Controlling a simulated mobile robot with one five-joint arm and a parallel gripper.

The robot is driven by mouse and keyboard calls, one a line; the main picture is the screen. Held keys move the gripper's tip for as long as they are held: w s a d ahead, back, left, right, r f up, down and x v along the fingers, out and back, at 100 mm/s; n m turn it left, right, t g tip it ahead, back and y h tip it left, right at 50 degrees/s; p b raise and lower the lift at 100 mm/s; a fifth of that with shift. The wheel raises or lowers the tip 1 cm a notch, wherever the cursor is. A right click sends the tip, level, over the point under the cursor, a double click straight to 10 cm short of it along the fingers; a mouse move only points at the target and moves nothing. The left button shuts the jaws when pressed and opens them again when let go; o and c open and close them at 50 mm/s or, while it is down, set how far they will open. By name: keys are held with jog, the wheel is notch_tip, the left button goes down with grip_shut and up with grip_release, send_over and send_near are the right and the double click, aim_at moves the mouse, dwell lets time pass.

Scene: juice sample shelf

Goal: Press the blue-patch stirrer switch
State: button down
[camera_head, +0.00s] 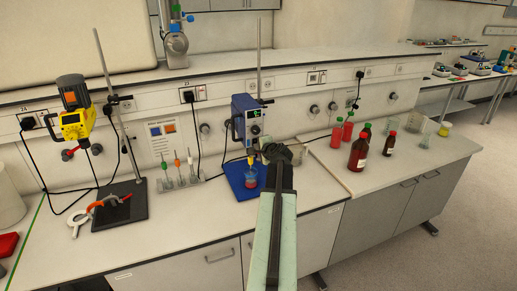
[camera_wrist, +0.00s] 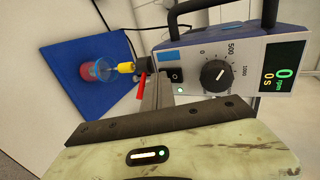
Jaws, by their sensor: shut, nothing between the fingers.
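The blue overhead stirrer (camera_head: 247,118) stands on the bench in the middle of the head view. In the wrist view its panel shows a dial (camera_wrist: 215,76), a lit display reading 0 rpm (camera_wrist: 283,72) and a black rocker switch (camera_wrist: 175,76). A blue patch (camera_wrist: 174,32) is near the switch, and a green light is beside it. My gripper (camera_head: 275,152) is in front of the stirrer, to its lower right. In the wrist view my gripper (camera_wrist: 161,78) is shut and empty, its fingertips just left of the switch. I cannot tell whether they touch the stirrer.
A beaker with red liquid (camera_head: 251,178) stands on the blue base (camera_head: 238,190) below the stirrer. A yellow stirrer (camera_head: 73,124) stands at left. Red-filled bottles (camera_head: 358,152) stand to the right. The front right bench top is clear.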

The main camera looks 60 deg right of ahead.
jog(key=shift+r, duration=0.1)
jog(key=shift+r+p, duration=0.8)
jog(key=shift+p, duration=0.1)
jog(key=shift+f, duration=0.1)
jog(key=shift+s+a, duration=0.1)
